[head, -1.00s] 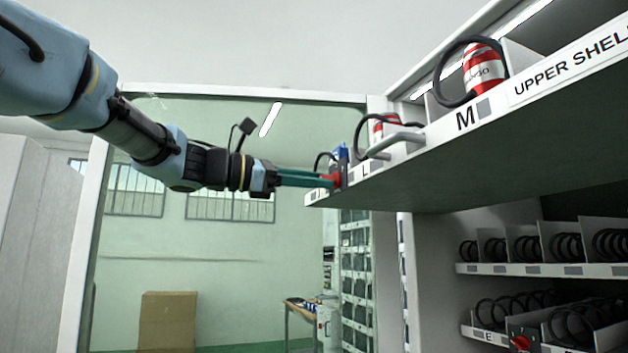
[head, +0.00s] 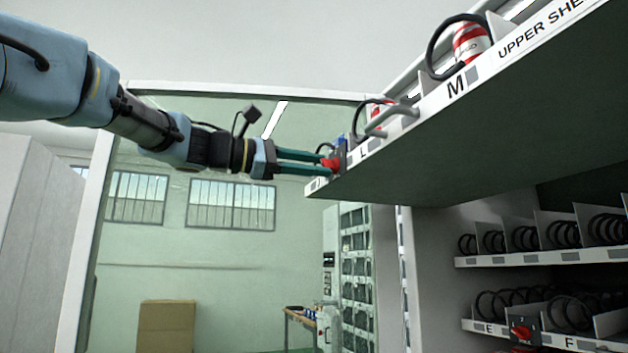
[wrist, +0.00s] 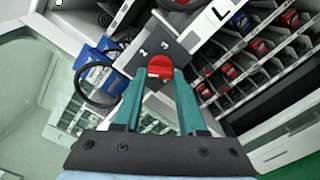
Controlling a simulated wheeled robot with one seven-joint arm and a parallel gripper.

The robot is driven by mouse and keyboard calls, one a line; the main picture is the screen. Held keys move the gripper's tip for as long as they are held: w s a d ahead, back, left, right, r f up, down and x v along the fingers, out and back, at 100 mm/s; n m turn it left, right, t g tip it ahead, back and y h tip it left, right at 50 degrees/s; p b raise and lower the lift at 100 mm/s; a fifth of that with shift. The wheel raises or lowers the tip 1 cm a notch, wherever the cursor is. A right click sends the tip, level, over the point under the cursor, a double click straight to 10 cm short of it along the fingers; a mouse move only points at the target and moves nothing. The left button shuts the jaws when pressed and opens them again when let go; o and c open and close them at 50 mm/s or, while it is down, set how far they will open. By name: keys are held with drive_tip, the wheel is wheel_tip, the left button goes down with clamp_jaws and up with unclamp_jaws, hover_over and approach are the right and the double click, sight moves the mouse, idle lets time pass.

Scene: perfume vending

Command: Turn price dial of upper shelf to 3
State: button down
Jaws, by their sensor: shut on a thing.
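The upper shelf (head: 500,130) runs along the upper right, with the label "UPPER SHELF" and the letters M and L on its front edge. Its price dial has a red knob (head: 329,163) on a dark plate near the shelf's far left end. The red knob (wrist: 160,66) also shows in the wrist view on a dark grey plate (wrist: 150,48), with small white digits above it that I cannot read surely. My gripper (head: 322,163) reaches in from the left, its two green fingers shut on the red knob, one on each side. The fingertips (wrist: 161,74) hide part of the knob.
Red-and-white cans (head: 470,42) and black coils stand on the shelf. A lower shelf has another red dial (head: 521,331). Open room lies left of the shelf; a cardboard box (head: 167,328) stands far back.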

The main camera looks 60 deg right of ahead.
drive_tip(key=m+b, duration=0.9)
drive_tip(key=m, duration=1)
drive_tip(key=shift+r+b, duration=0.15)
drive_tip(key=shift+b, duration=0.25)
drive_tip(key=shift+c, duration=2.4)
unclamp_jaws()
drive_tip(key=b+v, duration=0.3)
drive_tip(key=v, duration=0.7)
drive_tip(key=shift+w+a, duration=0.15)
drive_tip(key=shift+a, duration=0.25)
